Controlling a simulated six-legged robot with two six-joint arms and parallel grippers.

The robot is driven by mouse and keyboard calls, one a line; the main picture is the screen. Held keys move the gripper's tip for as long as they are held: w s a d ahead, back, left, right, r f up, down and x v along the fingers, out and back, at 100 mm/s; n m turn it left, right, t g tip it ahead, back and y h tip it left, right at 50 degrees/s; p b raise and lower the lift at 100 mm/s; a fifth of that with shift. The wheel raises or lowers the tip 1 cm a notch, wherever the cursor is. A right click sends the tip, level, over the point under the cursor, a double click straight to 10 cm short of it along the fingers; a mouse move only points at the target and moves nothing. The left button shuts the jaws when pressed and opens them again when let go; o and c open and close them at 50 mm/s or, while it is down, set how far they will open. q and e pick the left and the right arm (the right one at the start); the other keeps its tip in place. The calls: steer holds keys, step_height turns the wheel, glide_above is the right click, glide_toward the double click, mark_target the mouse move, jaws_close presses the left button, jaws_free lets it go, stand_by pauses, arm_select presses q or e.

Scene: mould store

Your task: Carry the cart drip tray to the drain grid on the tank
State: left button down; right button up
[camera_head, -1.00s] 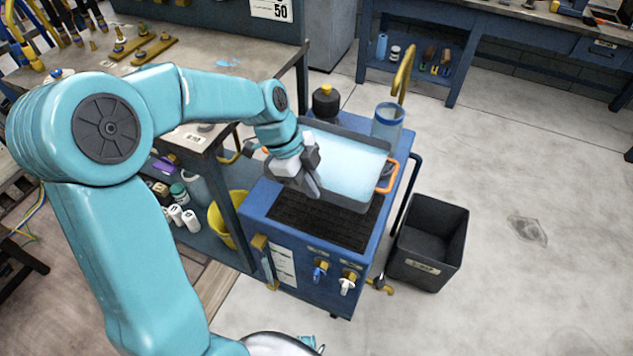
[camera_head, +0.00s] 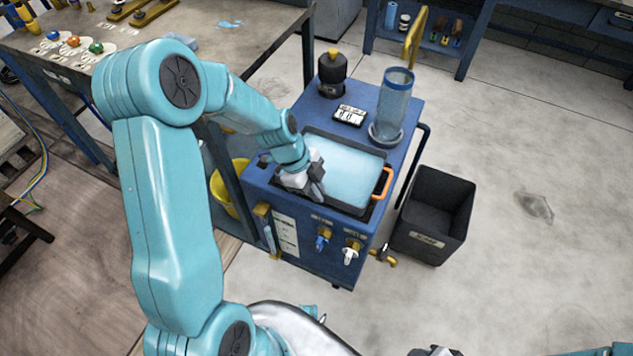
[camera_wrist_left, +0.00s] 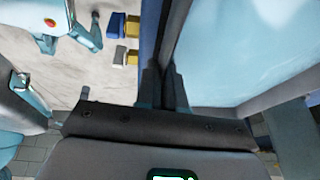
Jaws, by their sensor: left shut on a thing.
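The drip tray (camera_head: 347,206) is a grey, shallow rectangular tray with pale blue liquid in it and an orange handle (camera_head: 384,183) on its right end. It sits low over the front top of the blue tank (camera_head: 292,222). The dark drain grid (camera_head: 374,211) is almost all hidden under it; only a thin dark edge shows. I cannot tell whether the tray touches the grid. My left gripper (camera_head: 316,188) is shut on the tray's left end. The left wrist view shows the tray's wall (camera_wrist_left: 275,93) beside the fingers (camera_wrist_left: 162,88). A dark part, possibly my right gripper (camera_head: 436,351), barely shows at the bottom edge.
A black bottle (camera_head: 332,75), a small labelled block (camera_head: 349,115) and a clear blue-rimmed cylinder (camera_head: 393,105) stand on the tank's rear top. A black bin (camera_head: 433,215) is on the floor to the right. A workbench (camera_head: 215,35) stands left, with a yellow bucket (camera_head: 225,188) beside the tank.

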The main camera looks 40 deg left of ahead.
arm_select(q)
steer(key=shift+r, duration=0.15)
steer(key=c, duration=1.2)
jaws_free()
steer(key=shift+c, duration=0.2)
steer(key=shift+a+r, duration=0.15)
steer(key=shift+r, duration=0.1)
steer(key=p+v, duration=0.1)
steer(key=v, duration=1)
steer(key=shift+s+p, duration=0.15)
steer(key=shift+p, duration=0.2)
steer(key=shift+r, duration=0.15)
